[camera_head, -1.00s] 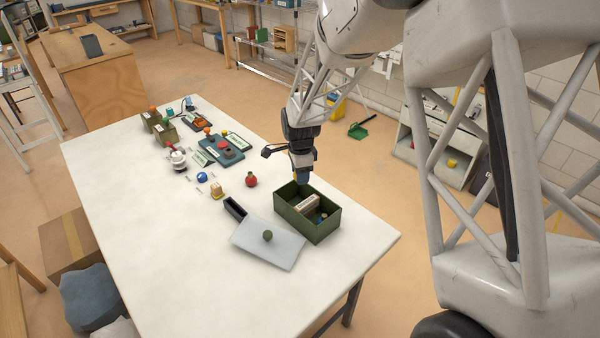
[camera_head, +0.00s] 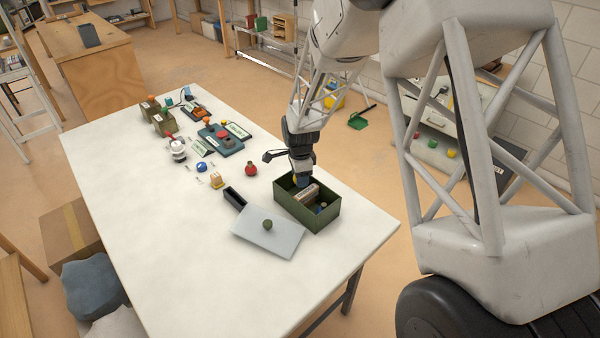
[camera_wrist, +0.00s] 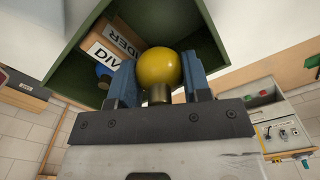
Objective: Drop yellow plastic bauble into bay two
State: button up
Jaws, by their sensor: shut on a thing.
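The yellow bauble (camera_wrist: 159,68) is round and glossy, with a dull metallic neck facing my palm. My gripper (camera_wrist: 158,82) is shut on it, one blue finger on each side. In the head view my gripper (camera_head: 300,182) is at the back left part of the open green box (camera_head: 322,221), pointing down. The box's green wall also shows in the wrist view (camera_wrist: 205,55). A wooden block marked DIVIDER (camera_wrist: 113,45) stands inside, and it shows in the head view (camera_head: 307,194). A blue item (camera_wrist: 103,72) lies beside it. No bay number is readable.
A grey lid with a round green knob (camera_head: 262,240) lies in front of the box. Several small things stand farther back. The table's front left (camera_head: 180,240) is clear.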

jog(key=shift+f, duration=0.1)
jog(key=o, duration=1)
jog(key=shift+r, duration=3.9)
jog(key=shift+r, duration=0.1)
